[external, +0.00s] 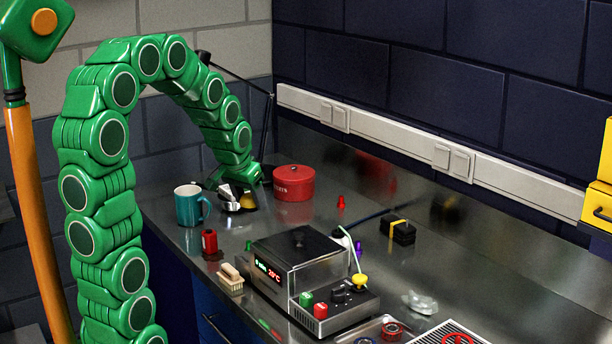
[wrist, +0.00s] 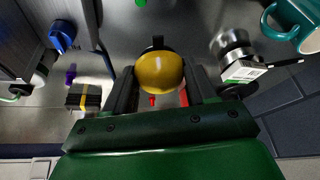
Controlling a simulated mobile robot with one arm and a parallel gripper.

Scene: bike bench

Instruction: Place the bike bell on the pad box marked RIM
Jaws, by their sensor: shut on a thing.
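My gripper (wrist: 160,80) is shut on a brass-yellow dome, the bike bell (wrist: 160,72), which sits between the two black fingers. In the external view my gripper (external: 240,188) is low over the back left of the bench, and the bell (external: 249,202) is mostly hidden there. Two dark boxes stand side by side right of centre, one with a yellow band (external: 392,228) and one plain black (external: 404,234). The banded box also shows at the left in the wrist view (wrist: 84,98). I cannot read RIM on either box.
A silver object (external: 230,199) with a pale label, a teal mug (external: 191,205) and a red tin (external: 293,183) stand close to my gripper. A heated unit (external: 300,262) with a control box fills the front middle. Bench between tin and dark boxes is mostly clear, with a red peg (external: 341,202).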

